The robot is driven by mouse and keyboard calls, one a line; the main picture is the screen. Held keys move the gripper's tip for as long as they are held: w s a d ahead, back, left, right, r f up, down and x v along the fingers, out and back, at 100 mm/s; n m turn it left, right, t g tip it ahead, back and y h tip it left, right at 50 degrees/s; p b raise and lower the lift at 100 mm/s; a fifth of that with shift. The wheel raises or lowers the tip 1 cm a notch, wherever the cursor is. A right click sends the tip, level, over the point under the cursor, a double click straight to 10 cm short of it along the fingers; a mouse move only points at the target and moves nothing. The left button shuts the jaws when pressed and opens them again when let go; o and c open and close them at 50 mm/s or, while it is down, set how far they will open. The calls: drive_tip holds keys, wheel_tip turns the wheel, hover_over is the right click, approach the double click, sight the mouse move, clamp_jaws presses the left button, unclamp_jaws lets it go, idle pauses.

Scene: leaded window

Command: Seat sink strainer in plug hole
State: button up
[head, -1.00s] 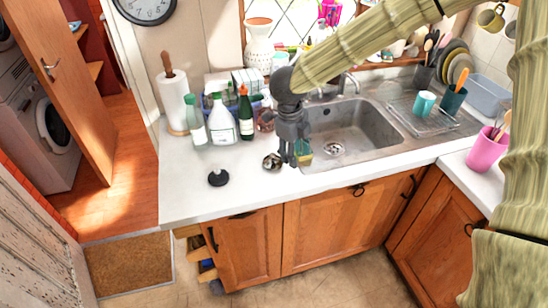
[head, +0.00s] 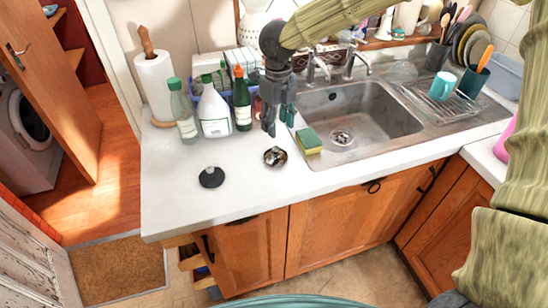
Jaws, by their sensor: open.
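The sink strainer looks like the small round shiny metal piece (head: 275,156) with a dark knob, on the white counter left of the sink. The plug hole (head: 342,137) shows as a round metal drain in the floor of the steel sink (head: 378,112). My gripper (head: 269,129) points down, open and empty, just behind and above the strainer in the head view. It appears apart from the strainer, but its exact height is hard to tell.
A black round disc with a knob (head: 211,177) lies on the counter's left. A yellow-green sponge (head: 308,141) sits at the sink's left edge. Bottles (head: 214,113) and a paper roll (head: 155,88) stand behind. A dish rack (head: 445,103) is right of the sink. The front counter is clear.

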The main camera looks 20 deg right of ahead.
sight(276, 147)
wheel_tip(276, 147, down, 6)
drive_tip(key=shift+d+r+p, duration=0.1)
drive_tip(key=shift+r+p, duration=0.05)
drive_tip(key=shift+p, duration=0.35)
drive_tip(key=f, duration=0.1)
drive_tip(key=f+p, duration=0.1)
drive_tip(key=f, duration=0.2)
drive_tip(key=shift+w+a+p, duration=0.2)
drive_tip(key=shift+a+p, duration=0.1)
drive_tip(key=shift+f, duration=0.65)
clamp_jaws()
